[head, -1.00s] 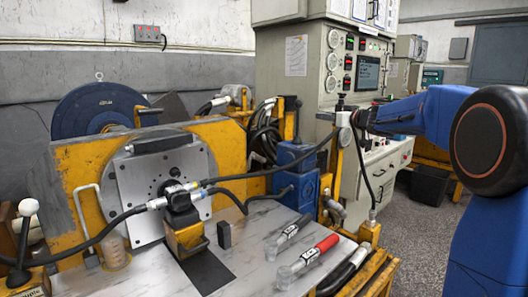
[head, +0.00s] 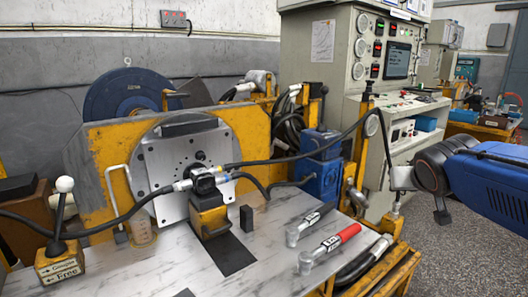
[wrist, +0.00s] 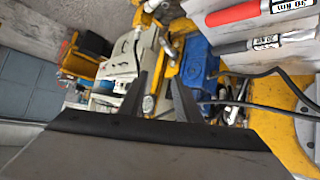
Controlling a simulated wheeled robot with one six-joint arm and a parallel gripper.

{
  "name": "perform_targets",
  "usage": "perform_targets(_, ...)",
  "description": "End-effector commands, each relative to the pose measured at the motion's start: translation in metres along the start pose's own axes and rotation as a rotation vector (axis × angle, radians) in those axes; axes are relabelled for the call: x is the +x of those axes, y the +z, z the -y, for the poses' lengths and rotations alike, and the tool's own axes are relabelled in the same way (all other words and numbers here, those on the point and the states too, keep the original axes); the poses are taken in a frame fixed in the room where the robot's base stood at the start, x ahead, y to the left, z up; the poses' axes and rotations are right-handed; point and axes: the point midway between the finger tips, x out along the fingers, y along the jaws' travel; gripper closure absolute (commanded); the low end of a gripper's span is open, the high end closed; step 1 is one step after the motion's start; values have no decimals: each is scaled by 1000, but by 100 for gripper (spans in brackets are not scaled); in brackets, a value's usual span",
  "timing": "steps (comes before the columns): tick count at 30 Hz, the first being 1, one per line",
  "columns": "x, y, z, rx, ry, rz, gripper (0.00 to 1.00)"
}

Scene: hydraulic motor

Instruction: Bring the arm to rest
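My gripper (wrist: 159,77) shows in the wrist view as two dark fingers standing apart, with nothing held between them. Behind them are yellow frame parts and the blue block (wrist: 199,62), and the gripper looks clear of them. In the head view, my blue arm (head: 490,180) reaches in from the right edge, with its dark wrist joint beside the bench's right end. The fingers are hard to make out there.
The bench top (head: 150,270) carries the motor (head: 205,182) with hoses, a red-handled tool (head: 330,248) and a black-handled tool (head: 310,224). A control cabinet (head: 340,80) stands behind. A hose loops near my wrist. The floor (head: 460,265) at right is open.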

Motion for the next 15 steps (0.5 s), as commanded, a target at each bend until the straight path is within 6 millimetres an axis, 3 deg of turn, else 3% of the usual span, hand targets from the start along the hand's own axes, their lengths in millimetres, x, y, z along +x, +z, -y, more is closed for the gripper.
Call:
perform_targets(1,-11,30,2,-5,-9,53,70)
perform_targets(3,-24,71,7,-18,-28,134,70)
perform_targets(9,-62,180,25,-65,-118,347,70)
perform_targets(12,-78,220,34,-88,-167,425,70)
perform_targets(15,-90,246,40,-105,-204,478,70)
